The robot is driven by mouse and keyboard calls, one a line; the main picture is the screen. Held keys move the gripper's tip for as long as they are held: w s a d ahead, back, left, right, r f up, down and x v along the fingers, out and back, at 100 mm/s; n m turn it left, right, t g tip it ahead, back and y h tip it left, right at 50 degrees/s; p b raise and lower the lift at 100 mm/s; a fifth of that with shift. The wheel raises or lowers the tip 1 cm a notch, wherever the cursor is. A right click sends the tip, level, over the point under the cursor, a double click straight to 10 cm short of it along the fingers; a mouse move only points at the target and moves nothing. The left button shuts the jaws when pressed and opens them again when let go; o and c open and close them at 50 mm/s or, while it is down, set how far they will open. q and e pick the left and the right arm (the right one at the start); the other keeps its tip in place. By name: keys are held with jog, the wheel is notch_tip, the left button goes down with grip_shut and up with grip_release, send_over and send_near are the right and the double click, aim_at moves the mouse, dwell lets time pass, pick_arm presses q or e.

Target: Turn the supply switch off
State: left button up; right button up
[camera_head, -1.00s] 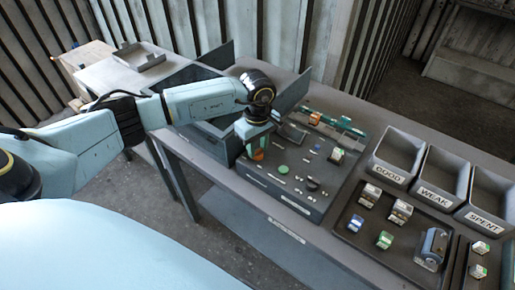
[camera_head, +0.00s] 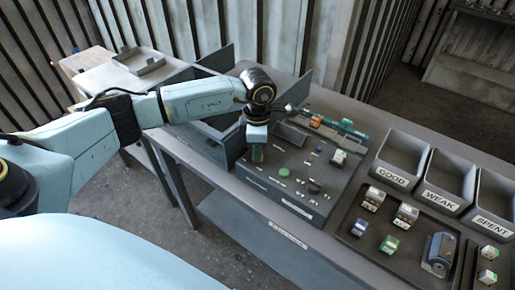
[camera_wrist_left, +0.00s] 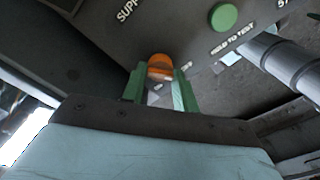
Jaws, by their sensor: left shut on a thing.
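The supply switch (camera_wrist_left: 160,64) is an orange knob on the dark grey panel (camera_head: 262,186), near a partly visible label starting "SUPP". In the left wrist view the green fingers of my left gripper (camera_wrist_left: 158,83) stand on both sides of the knob, shut on it. In the head view my left gripper (camera_head: 257,153) points down at the left part of the panel and hides the switch. Which position the switch points to cannot be read. My right gripper is not in view.
A green button (camera_wrist_left: 224,15) sits close by on the panel, beside a "HOLD TO TEST" label. A grey cylinder (camera_wrist_left: 285,62) lies across the wrist view at right. Bins marked GOOD (camera_head: 388,177), WEAK and SPENT stand at right, behind a tray of small parts.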

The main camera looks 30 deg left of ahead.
pick_arm(q)
jog(key=shift+n, duration=0.9)
jog(key=o, duration=1)
jog(key=shift+c, duration=0.2)
notch_tip(320, 180, up, 14)
jog(key=b, duration=0.1)
jog(key=shift+f, duration=0.25)
